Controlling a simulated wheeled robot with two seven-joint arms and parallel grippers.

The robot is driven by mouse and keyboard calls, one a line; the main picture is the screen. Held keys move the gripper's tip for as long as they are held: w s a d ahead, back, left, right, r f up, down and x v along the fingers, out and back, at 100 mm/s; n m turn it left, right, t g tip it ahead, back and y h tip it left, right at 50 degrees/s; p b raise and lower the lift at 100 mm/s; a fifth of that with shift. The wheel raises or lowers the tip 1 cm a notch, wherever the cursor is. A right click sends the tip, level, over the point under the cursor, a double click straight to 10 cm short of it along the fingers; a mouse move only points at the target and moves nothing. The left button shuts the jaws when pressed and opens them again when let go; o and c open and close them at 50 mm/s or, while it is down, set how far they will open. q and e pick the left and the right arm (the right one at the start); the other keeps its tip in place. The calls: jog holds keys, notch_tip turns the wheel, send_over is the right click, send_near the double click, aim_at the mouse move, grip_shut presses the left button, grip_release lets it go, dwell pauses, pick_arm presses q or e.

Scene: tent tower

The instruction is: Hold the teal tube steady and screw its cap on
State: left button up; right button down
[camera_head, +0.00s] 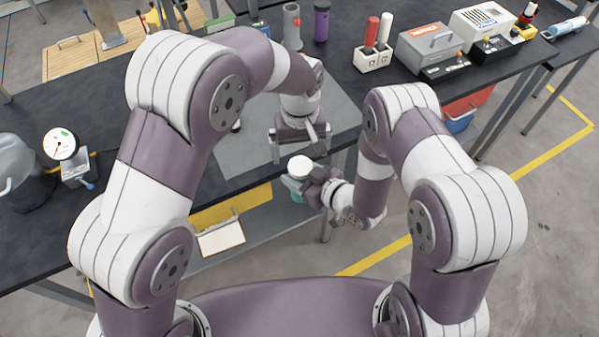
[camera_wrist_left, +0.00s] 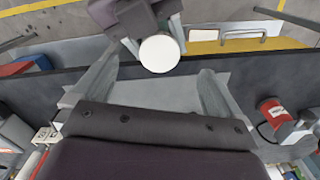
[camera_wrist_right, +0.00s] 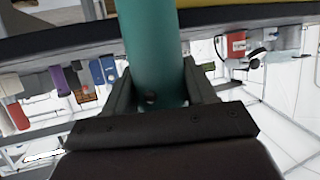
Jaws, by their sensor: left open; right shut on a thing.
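The teal tube (camera_wrist_right: 153,50) stands between the fingers of my right gripper (camera_wrist_right: 158,88), which is shut on it. In the head view a little teal (camera_head: 297,196) shows below its white round cap (camera_head: 300,167). The cap sits at the tube's top end; I cannot tell how tightly it is on. The cap (camera_wrist_left: 159,53) also shows face-on in the left wrist view, beside my right gripper. My left gripper (camera_wrist_left: 150,88) is open and empty, its fingers apart. In the head view my left gripper (camera_head: 301,140) is just beyond the cap, not touching it.
The dark table (camera_head: 262,176) has its front edge close behind the tube. A grey mat (camera_head: 245,150) lies under my left gripper. A purple cylinder (camera_head: 321,22), a white holder (camera_head: 372,58) and a gauge (camera_head: 60,144) stand farther off. A yellow tray (camera_head: 230,208) is below the table.

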jog(key=shift+d, duration=0.1)
jog(key=shift+w, duration=0.1)
jog(key=shift+s+a, duration=0.2)
jog(key=shift+d, duration=0.1)
pick_arm(q)
jog(key=s+a+r, duration=0.1)
jog(key=s+a, duration=0.3)
jog(key=a, duration=0.3)
jog(key=s+a+r+m+t, duration=0.1)
jog(key=s+a, duration=0.3)
jog(key=a, duration=0.4)
jog(key=s+a+r, duration=0.1)
jog(key=s+a, duration=0.4)
jog(key=a, duration=0.2)
jog(key=shift+a, duration=0.25)
pick_arm(e)
jog(key=shift+w, duration=0.15)
pick_arm(q)
jog(key=shift+a, duration=0.1)
pick_arm(e)
jog(key=shift+w+r, duration=0.1)
